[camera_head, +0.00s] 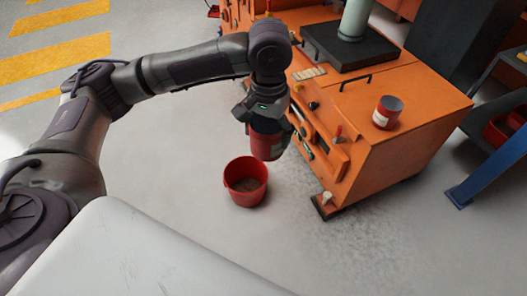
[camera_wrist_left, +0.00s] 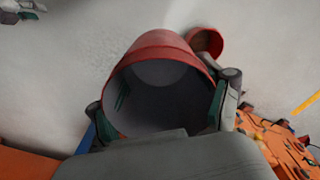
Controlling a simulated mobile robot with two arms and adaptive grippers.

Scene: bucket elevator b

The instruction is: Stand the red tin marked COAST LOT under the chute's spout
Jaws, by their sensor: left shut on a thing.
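My left gripper (camera_head: 266,126) is shut on a red tin (camera_head: 266,145) and holds it over the floor beside the orange machine. In the left wrist view the held red tin (camera_wrist_left: 165,40) has an open mouth and a grey inside that looks empty, with a finger at each side. A second red tin (camera_head: 386,116), with a pale label, stands upright on the machine's right top corner. No lettering is readable on either tin, so I cannot tell which is marked COAST LOT. I cannot make out a chute spout for certain. My right gripper is not in view.
A red bucket (camera_head: 245,186) with brown matter stands on the floor just below the held tin. The orange machine (camera_head: 400,150) has knobs and handles on its front and a pale pipe (camera_head: 354,20) on a black plate. Blue-legged shelving (camera_head: 490,172) is at right. Floor at left is clear.

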